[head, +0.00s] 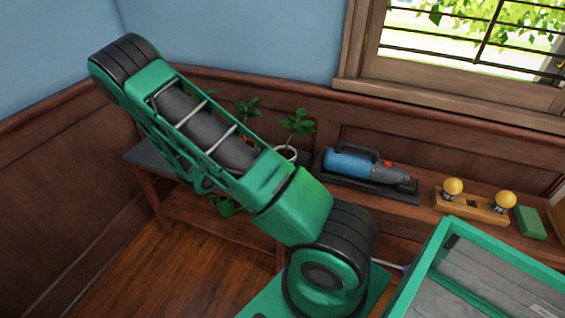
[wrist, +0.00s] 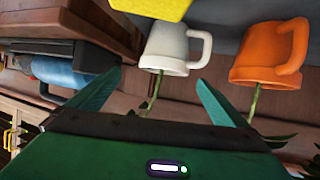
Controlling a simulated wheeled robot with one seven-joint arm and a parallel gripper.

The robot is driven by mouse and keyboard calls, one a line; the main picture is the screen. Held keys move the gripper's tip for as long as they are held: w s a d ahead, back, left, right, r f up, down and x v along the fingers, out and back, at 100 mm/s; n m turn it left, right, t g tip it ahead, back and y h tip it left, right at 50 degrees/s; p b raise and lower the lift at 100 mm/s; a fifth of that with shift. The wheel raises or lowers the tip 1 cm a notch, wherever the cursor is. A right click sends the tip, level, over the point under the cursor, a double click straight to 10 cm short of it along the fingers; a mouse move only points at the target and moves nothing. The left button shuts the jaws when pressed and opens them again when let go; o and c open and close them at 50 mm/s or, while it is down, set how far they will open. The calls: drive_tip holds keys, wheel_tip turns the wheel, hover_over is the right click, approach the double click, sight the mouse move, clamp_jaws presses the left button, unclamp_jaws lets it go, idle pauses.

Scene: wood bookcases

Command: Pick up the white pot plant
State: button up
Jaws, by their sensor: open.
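The white pot (head: 287,154) with a green plant stands on the wooden shelf in the head view, partly covered by my arm. In the wrist view the scene looks upside down, and the white pot (wrist: 168,48) shows a handle on its right side and a stem below its rim. My gripper (wrist: 160,97) is open in the wrist view, its two green fingers spread apart. The white pot appears beyond the fingertips, roughly between them, with nothing visible held. My gripper is hidden in the head view.
An orange pot (wrist: 265,55) with a plant stands close beside the white one. A blue handheld tool (head: 352,163) lies in a dark tray on the shelf. A yellow item (wrist: 150,8) is cut off in the wrist view. Wooden wall panelling (head: 60,190) rises at left.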

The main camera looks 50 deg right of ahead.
sight(289, 153)
drive_tip(key=x, duration=0.8)
drive_tip(key=w+f+x, duration=0.1)
drive_tip(key=x, duration=0.3)
drive_tip(key=c, duration=1.7)
drive_tip(key=shift+o, duration=0.2)
drive_tip(key=shift+w+r, duration=0.1)
